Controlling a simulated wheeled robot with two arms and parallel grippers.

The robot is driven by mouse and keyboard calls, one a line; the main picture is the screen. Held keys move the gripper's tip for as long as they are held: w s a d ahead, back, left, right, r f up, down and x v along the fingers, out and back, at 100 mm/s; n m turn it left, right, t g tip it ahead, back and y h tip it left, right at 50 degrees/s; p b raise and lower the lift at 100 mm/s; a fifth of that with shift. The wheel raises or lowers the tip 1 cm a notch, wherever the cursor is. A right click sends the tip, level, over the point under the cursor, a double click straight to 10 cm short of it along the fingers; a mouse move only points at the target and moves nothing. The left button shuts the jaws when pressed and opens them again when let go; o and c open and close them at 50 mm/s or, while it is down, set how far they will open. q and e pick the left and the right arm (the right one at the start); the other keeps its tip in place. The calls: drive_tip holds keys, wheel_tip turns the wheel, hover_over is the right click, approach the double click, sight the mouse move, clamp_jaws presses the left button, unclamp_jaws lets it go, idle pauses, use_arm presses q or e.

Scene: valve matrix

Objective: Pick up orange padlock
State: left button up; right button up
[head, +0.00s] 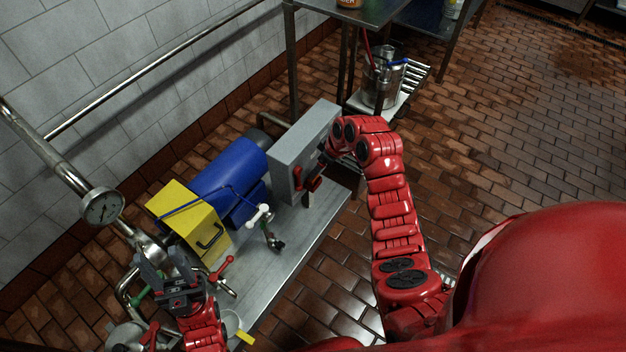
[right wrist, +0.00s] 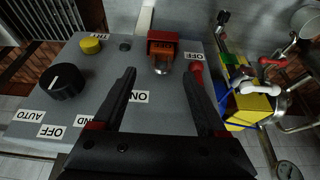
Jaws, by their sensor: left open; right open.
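The orange padlock (right wrist: 162,45) hangs at the grey control box (right wrist: 108,62) in the right wrist view, its body dark orange-red and its metal shackle towards me. My right gripper (right wrist: 161,78) is open, and its two black fingers point at the panel on either side of the padlock's line. The padlock looks just beyond the fingertips, and no contact shows. In the head view my right gripper is mostly hidden behind its own red arm, beside the grey box. My left gripper (head: 170,268) is open and empty, over the pipework at the lower left.
The panel carries a black knob (right wrist: 62,82), a yellow button (right wrist: 91,46) and a red part (right wrist: 196,72) close to the right finger. A blue motor (head: 228,178), a yellow box (head: 185,213) and a white-handled valve (head: 259,216) stand on the metal bench (head: 285,250).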

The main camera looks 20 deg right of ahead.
sight(315, 178)
drive_tip(key=x, duration=0.5)
drive_tip(key=shift+b, duration=0.35)
drive_tip(key=shift+c, duration=0.2)
clamp_jaws()
